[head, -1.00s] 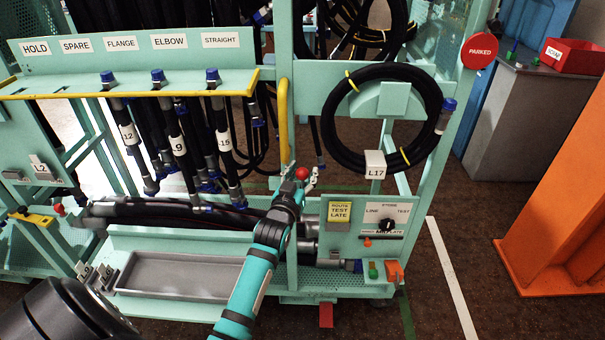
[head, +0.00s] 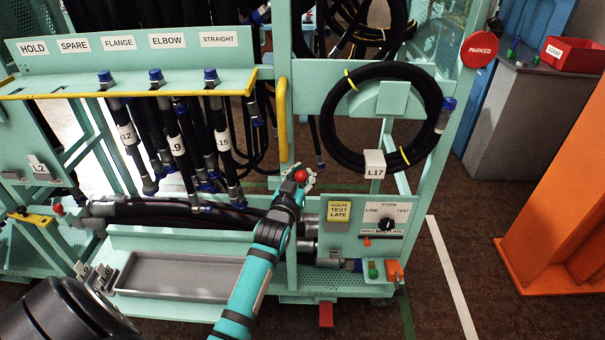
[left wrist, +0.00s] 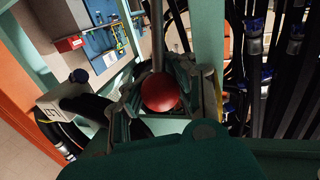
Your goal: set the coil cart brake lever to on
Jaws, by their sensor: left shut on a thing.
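The brake lever shows as a red ball knob (head: 300,176) beside the mint upright of the coil cart (head: 287,215). Its grey shaft (left wrist: 157,40) shows in the left wrist view, with the red ball between the fingers. My left gripper (head: 304,182) is shut on the lever at its ball; it also shows in the left wrist view (left wrist: 163,95). The lower part of the lever is hidden behind my gripper and arm in the head view. My right gripper is not in view.
A hose coil tagged L17 (head: 374,164) hangs right of the lever. Below it is a panel with a black rotary knob (head: 387,225). A yellow handle (head: 283,120) stands just above my gripper. Labelled hoses (head: 178,145) hang to the left. Open floor lies right of the cart.

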